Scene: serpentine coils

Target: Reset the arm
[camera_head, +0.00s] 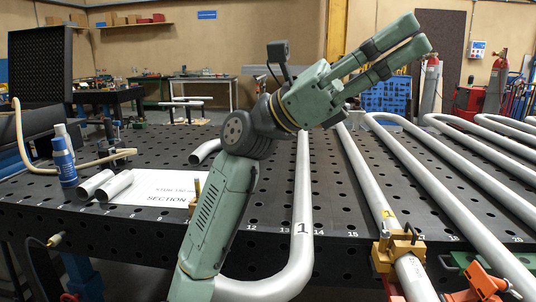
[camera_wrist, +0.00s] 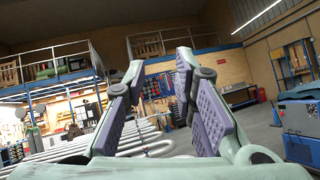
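My gripper (camera_head: 408,38) is raised above the table in the head view, pointing up and to the right. Its two fingers are apart with nothing between them. In the wrist view my gripper (camera_wrist: 160,75) shows its two padded fingers spread, with the far workshop visible between them. My arm stands bent in front of the perforated black table (camera_head: 130,222) and hides part of it.
Long grey serpentine tubes (camera_head: 375,180) cover the table's right side. A brass-coloured clamp (camera_head: 398,250) sits on one tube at the front edge. The air around my gripper is clear.

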